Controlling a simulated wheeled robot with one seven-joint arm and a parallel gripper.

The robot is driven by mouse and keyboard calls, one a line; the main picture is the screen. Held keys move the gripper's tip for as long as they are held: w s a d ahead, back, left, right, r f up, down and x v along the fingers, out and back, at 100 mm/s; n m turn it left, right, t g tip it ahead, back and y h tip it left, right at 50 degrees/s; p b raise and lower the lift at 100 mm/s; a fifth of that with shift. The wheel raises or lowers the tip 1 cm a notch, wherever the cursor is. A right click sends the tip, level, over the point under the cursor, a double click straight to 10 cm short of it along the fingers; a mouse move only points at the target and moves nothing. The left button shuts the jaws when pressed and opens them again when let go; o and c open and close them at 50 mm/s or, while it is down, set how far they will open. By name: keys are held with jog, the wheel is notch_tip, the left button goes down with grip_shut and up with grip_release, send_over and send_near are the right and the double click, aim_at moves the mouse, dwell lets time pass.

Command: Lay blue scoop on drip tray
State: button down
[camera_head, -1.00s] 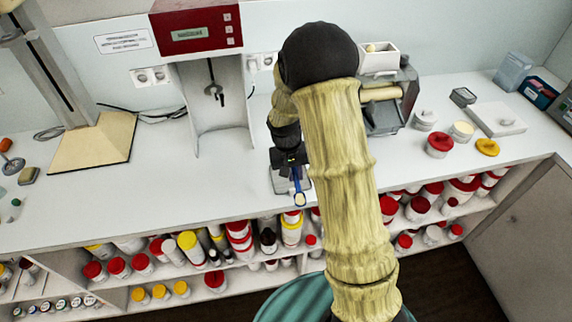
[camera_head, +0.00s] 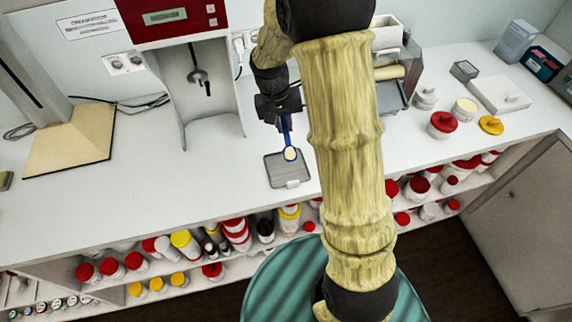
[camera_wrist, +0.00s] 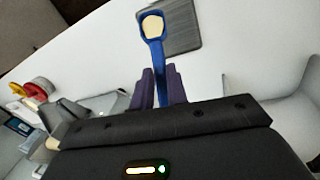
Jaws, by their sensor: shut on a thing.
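The blue scoop (camera_head: 286,131) has a thin blue handle and a small bowl with a cream-coloured inside. My gripper (camera_head: 283,118) is shut on its handle. In the wrist view the scoop (camera_wrist: 157,62) stands out between the purple fingers of my gripper (camera_wrist: 158,88), bowl end away from me. The drip tray (camera_head: 275,174) is a grey, ribbed square on the white counter near its front edge. The scoop's bowl shows over the tray's back right part in the head view; whether it touches I cannot tell. The tray also shows in the wrist view (camera_wrist: 184,32), behind the bowl.
A red-topped machine (camera_head: 185,45) stands behind and left of the tray. A wooden board (camera_head: 72,143) lies at the left. A red-lidded jar (camera_head: 442,125) and a yellow lid (camera_head: 491,125) sit at the right. Shelves of bottles are below. The counter left of the tray is clear.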

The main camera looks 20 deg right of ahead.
jog(key=shift+f+p, duration=0.65)
jog(key=shift+f, duration=2.25)
jog(key=shift+f+p, duration=0.55)
jog(key=shift+f, duration=1.55)
jog(key=shift+f, duration=0.2)
jog(key=c, duration=1.4)
grip_release()
jog(key=shift+r, duration=0.1)
jog(key=r, duration=0.4)
jog(key=a+r+b, duration=0.1)
jog(key=r, duration=0.3)
jog(key=a+r+b, duration=0.1)
jog(key=r, duration=0.3)
jog(key=shift+w, duration=0.1)
